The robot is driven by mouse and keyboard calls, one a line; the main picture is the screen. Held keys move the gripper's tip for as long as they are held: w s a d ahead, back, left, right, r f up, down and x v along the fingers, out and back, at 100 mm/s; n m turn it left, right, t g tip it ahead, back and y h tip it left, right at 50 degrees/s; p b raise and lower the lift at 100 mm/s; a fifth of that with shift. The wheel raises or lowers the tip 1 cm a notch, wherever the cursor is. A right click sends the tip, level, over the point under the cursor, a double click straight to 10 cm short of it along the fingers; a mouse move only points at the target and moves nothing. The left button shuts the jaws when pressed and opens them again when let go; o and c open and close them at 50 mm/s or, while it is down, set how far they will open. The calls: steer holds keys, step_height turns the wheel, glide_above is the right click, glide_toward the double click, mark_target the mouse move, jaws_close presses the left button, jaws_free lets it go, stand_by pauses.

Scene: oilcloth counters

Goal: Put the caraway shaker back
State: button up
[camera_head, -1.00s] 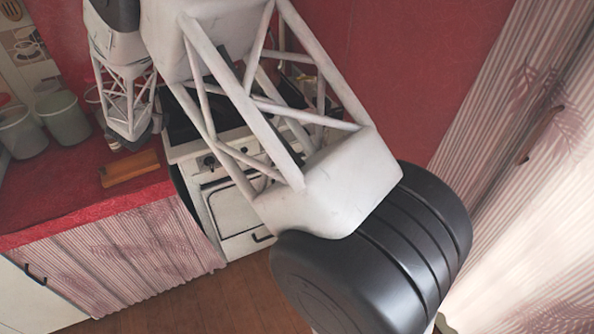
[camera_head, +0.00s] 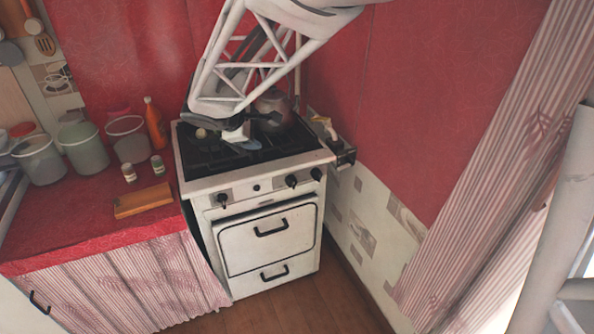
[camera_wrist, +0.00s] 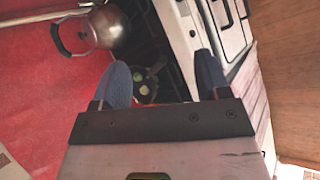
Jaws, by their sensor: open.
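Two small shakers stand side by side on the red counter behind a wooden block: a left one (camera_head: 129,173) and a right one (camera_head: 158,165). Both look pale with labels too small to read, so I cannot tell which holds caraway. My gripper (camera_head: 250,142) is over the stove, to the right of both shakers and apart from them; the arm partly hides it. In the wrist view my gripper (camera_wrist: 164,70) has its two blue fingers spread wide, with nothing held between them. No shaker can be made out in the wrist view.
The stove (camera_head: 258,190) carries a metal kettle (camera_wrist: 95,27) and a dark pan (camera_wrist: 147,88) with small items. The wooden block (camera_head: 143,199) lies near the counter's front. Canisters (camera_head: 83,147) and an orange bottle (camera_head: 155,124) stand behind the shakers. A red wall rises behind.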

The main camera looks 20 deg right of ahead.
steer(key=s+m+g+y, duration=0.2)
steer(key=s+m+y, duration=0.5)
steer(key=s, duration=2.5)
steer(key=shift+s+d+r+m+g, duration=0.15)
steer(key=shift+d+r+m+g, duration=0.2)
steer(key=shift+m, duration=2.45)
